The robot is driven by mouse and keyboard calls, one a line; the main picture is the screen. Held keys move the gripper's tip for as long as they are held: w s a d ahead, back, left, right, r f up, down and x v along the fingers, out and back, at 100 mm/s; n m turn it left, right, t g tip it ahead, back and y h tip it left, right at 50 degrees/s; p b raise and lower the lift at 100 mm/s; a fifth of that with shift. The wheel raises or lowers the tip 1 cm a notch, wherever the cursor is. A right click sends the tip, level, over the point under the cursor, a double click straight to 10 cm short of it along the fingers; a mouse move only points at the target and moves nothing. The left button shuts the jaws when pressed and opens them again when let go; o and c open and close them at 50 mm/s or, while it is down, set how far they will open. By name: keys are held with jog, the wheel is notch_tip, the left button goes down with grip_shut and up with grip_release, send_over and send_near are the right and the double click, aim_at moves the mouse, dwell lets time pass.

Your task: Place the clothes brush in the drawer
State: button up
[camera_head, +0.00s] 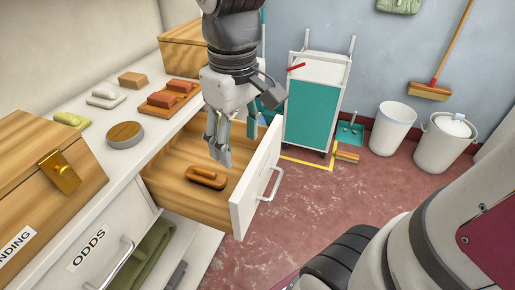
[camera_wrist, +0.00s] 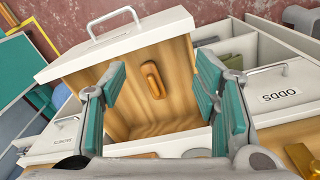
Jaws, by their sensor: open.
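The clothes brush (camera_head: 207,178), an oblong orange-brown wooden piece with a raised grip, lies on the floor of the open wooden drawer (camera_head: 241,206). In the wrist view the brush (camera_wrist: 153,80) lies flat on the drawer's bare wooden bottom, apart from the walls. The drawer's white front with its handle (camera_wrist: 113,20) also shows there. My gripper (camera_head: 219,150) is above the drawer, pointing down, with its fingers apart and nothing between them. In the wrist view the gripper's teal-padded fingers (camera_wrist: 160,88) stand on either side of the brush, apart from it.
A cart (camera_head: 315,105) and bins (camera_head: 392,128) stand beyond.

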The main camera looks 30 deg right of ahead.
jog(key=s+d+m, duration=0.1)
jog(key=s+m, duration=0.2)
jog(key=s, duration=1.2)
jog(key=shift+s+r+m+t, duration=0.2)
jog(key=shift+m+t, duration=0.1)
notch_tip(320, 180, up, 17)
jog(key=t+p, duration=0.3)
jog(key=p, duration=1.2)
jog(key=shift+r+p, duration=0.2)
jog(key=shift+p, duration=0.1)
jog(key=shift+w, duration=0.1)
